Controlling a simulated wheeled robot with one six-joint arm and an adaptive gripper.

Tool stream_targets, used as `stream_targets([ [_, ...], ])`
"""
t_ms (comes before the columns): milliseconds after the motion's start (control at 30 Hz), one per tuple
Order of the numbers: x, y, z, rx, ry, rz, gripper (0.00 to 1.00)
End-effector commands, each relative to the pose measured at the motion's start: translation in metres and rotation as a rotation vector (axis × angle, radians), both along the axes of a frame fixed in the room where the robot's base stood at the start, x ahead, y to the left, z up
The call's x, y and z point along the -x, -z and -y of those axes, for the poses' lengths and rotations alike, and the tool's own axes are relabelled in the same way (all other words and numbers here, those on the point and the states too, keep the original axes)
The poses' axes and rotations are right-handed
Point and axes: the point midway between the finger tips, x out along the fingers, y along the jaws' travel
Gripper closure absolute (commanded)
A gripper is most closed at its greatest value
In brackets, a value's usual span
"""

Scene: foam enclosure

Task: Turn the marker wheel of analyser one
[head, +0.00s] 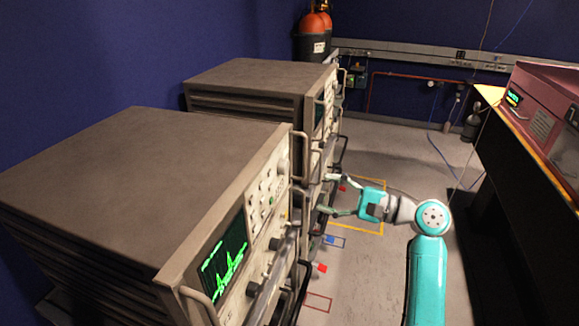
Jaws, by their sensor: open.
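Two large grey-brown analysers stand in a row on the left: a near one (140,170) with a lit green trace on its screen (225,262), and a far one (265,80). I cannot read a label that tells which is analyser one. The near front panel carries several buttons and knobs, seen at a steep angle. I cannot tell which of them is the marker wheel. My gripper (327,194) is open, its two fingers pointing left toward the analyser fronts near the far end of the near unit. I see nothing between the fingers, and cannot tell whether they touch the panel.
Handles (301,160) stick out from the fronts. Red and blue blocks (320,267) show low beside the near unit, with coloured outlines (380,233) on the floor. A dark bench (530,160) with a reddish machine (545,100) stands at right. The grey floor (400,150) between is largely clear.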

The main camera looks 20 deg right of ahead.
Motion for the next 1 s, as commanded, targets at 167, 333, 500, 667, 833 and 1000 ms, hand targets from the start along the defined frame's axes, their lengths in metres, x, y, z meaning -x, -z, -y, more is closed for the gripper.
stream_targets([
  [167,0.0,-0.036,0.011,-0.017,-0.072,-0.006,0.34],
  [333,-0.001,-0.044,0.009,-0.022,-0.095,-0.012,0.34],
  [500,-0.013,-0.044,-0.008,-0.023,-0.096,-0.012,0.34],
  [667,-0.029,-0.044,-0.033,-0.022,-0.097,-0.011,0.34],
  [833,-0.046,-0.044,-0.055,-0.022,-0.096,-0.011,0.34],
  [1000,-0.057,-0.044,-0.07,-0.022,-0.094,-0.011,0.34],
])
